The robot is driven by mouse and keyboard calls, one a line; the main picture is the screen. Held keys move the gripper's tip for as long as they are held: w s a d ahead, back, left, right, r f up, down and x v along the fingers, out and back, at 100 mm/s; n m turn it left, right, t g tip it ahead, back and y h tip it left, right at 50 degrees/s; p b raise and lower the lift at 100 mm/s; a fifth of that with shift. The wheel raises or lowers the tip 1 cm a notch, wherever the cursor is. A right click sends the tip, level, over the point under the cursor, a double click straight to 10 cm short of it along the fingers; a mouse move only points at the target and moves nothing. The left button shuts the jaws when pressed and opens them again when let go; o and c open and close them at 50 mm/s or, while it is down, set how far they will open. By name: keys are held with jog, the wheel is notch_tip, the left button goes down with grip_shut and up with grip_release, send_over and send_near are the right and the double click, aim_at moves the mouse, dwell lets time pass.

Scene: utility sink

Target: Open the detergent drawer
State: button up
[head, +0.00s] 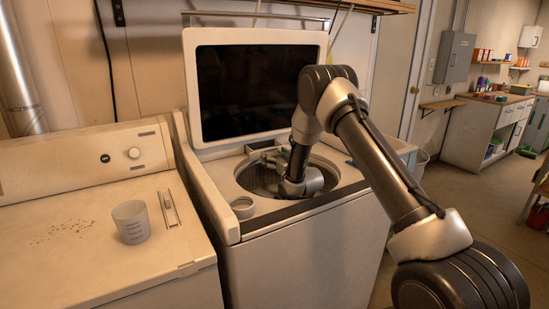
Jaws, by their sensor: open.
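The washing machine (305,243) stands in the middle with its lid (194,90) raised and the tub opening (247,182) uncovered. My gripper (268,157) is at the back left of this opening, low and close to the rear rim. Its jaws are open and look empty, though the fingers are small and partly lost against grey parts behind them. I cannot clearly make out the detergent drawer; the gripper and my wrist cover part of the rear rim. Whether the gripper touches anything there cannot be told.
A round cap or cup (242,207) sits on the washer's front left top. A measuring cup (131,222) stands on the left machine (75,265), beside a small flat metal piece (169,209). The raised lid stands close behind my arm. Open floor (470,215) lies right.

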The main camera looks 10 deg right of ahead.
notch_tip(320, 180, up, 9)
jog(key=shift+w+r, duration=0.1)
jog(key=shift+r, duration=0.5)
jog(key=shift+d+r, duration=0.1)
jog(key=shift+r, duration=0.1)
jog(key=s+d+r+m+g+h, duration=0.1)
jog(key=s+d+r+g+h, duration=0.15)
jog(key=s+d+r, duration=0.5)
jog(key=s+d+r+m+g+h, duration=0.1)
jog(key=s+d+r+g+h, duration=0.3)
jog(key=s, duration=0.6)
jog(key=s+d+f+g, duration=0.1)
jog(key=s+d+g, duration=0.1)
jog(key=s, duration=1.8)
jog(key=s+d+m+g, duration=0.1)
jog(key=s+g, duration=0.3)
jog(key=s, duration=1.6)
jog(key=shift+s+d+f+m+y, duration=0.3)
jog(key=shift+d+f+y, duration=0.05)
jog(key=shift+f+y, duration=0.1)
